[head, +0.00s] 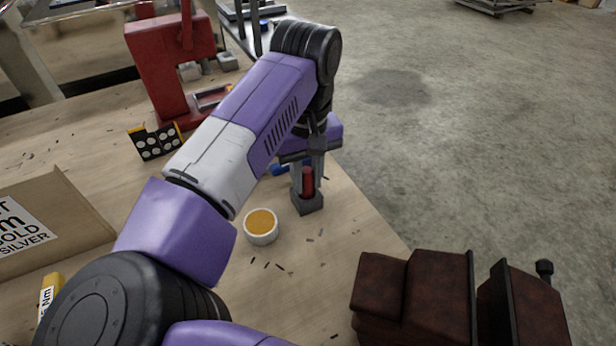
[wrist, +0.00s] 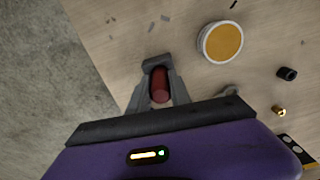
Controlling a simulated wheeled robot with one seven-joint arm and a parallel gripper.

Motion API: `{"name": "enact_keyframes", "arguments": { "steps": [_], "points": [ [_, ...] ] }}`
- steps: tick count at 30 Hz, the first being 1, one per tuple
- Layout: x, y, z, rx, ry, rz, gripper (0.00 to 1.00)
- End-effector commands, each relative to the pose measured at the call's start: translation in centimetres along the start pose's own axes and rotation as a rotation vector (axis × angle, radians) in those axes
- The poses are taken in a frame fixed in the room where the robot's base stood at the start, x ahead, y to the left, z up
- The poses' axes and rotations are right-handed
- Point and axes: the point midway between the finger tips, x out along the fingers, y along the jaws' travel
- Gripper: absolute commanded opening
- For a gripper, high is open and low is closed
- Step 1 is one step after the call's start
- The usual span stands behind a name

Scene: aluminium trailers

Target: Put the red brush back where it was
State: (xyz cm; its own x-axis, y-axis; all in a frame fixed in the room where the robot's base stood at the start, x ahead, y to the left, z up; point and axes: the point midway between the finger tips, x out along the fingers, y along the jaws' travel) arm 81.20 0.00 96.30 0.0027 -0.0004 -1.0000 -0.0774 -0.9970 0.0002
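The red brush (head: 308,181) shows as a short red cylinder, upright between the fingers of my gripper (head: 307,190). In the wrist view the red brush (wrist: 159,86) lies between the two grey fingers, which close in around it near their tips (wrist: 157,66). My gripper looks shut on it, over the bench's right edge area. A dark grey block shape (head: 307,204) is at the lower end of the brush; I cannot tell whether it is fingertips or a holder. The brush's lower end is hidden.
A white tub with yellow contents (head: 261,226) stands left of my gripper on the wooden bench (head: 310,270). A red press (head: 165,65) and a black-yellow block (head: 156,142) are further back. A brown vise (head: 415,300) is at front right. Small shavings litter the bench.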

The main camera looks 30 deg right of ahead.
Motion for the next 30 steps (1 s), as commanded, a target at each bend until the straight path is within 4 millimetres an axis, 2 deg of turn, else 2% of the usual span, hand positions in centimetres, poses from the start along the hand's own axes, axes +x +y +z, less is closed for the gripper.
{"name": "enact_keyframes", "arguments": {
  "steps": [1, 3, 13, 17, 30],
  "points": [
    [0.0, 0.0, 0.0, 0.0, 0.0, 0.0, 0.32],
    [0.0, 0.0, 0.0, 0.0, 0.0, 0.0, 0.46],
    [-0.1, 0.0, 0.0, 0.0, 0.0, 0.0, 0.46],
    [-0.8, 0.0, 0.0, 0.0, 0.001, 0.0, 0.46],
    [-9.5, 0.0, -0.1, -0.001, 0.003, -0.002, 0.46]
  ]
}}
